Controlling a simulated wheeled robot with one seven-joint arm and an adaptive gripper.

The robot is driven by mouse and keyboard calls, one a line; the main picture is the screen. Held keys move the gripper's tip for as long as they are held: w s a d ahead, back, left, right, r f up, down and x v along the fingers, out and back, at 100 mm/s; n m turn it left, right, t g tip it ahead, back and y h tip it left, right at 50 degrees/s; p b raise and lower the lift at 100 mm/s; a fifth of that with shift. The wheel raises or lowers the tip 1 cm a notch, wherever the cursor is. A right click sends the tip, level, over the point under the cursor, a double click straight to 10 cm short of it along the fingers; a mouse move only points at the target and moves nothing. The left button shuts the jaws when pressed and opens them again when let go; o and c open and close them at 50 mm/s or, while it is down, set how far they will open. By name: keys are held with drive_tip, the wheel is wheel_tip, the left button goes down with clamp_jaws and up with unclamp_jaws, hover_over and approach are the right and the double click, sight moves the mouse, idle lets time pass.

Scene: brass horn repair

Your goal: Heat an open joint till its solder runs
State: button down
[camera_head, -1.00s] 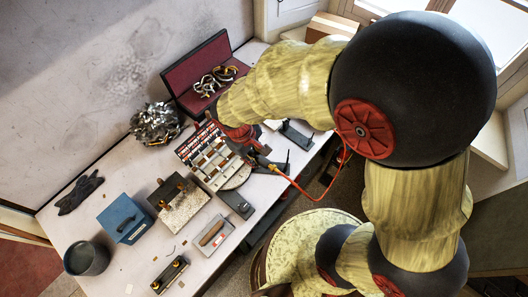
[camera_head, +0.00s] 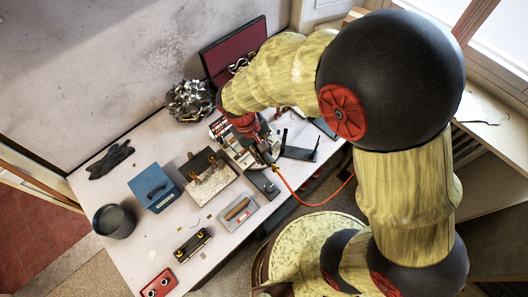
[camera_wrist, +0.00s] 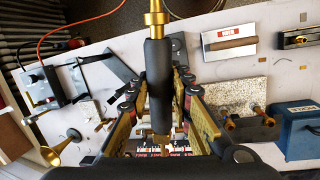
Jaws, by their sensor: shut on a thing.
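My gripper (camera_head: 258,140) is shut on a torch with a black handle and brass neck (camera_head: 268,158). An orange hose (camera_head: 302,201) runs from it to the right. In the wrist view the torch handle (camera_wrist: 158,75) stands between the fingers of my gripper (camera_wrist: 158,92). No flame shows. A speckled slab (camera_head: 211,190) with two brass fittings (camera_head: 196,177) lies left of the gripper. In the wrist view the slab (camera_wrist: 236,92) is to the right. A brass bell-shaped piece (camera_wrist: 62,150) shows at the lower left there. I cannot tell which joint is open.
A rack with rows of small items (camera_head: 217,128) is partly hidden behind my gripper. A lined case (camera_head: 233,50) stands open at the back.

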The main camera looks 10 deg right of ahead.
sight(266, 153)
wheel_tip(266, 153, down, 9)
drive_tip(key=w+a+b, duration=0.1)
drive_tip(key=w+b, duration=0.1)
drive_tip(key=b, duration=0.3)
drive_tip(key=shift+w+b, duration=0.2)
drive_tip(key=shift+b, duration=0.15)
drive_tip(key=shift+r, duration=0.2)
idle(1.5)
drive_tip(key=s+r+p, duration=0.1)
drive_tip(key=r+p, duration=0.2)
drive_tip(key=r, duration=0.1)
drive_tip(key=s+d+r+p, duration=0.1)
drive_tip(key=r+p, duration=0.2)
drive_tip(key=r, duration=0.1)
drive_tip(key=s+r+p, duration=0.1)
drive_tip(key=r+p, duration=0.1)
drive_tip(key=r, duration=0.2)
drive_tip(key=shift+s+d+p, duration=0.2)
drive_tip(key=shift+d+p, duration=0.05)
drive_tip(key=shift+p, duration=0.15)
drive_tip(key=shift+f, duration=0.1)
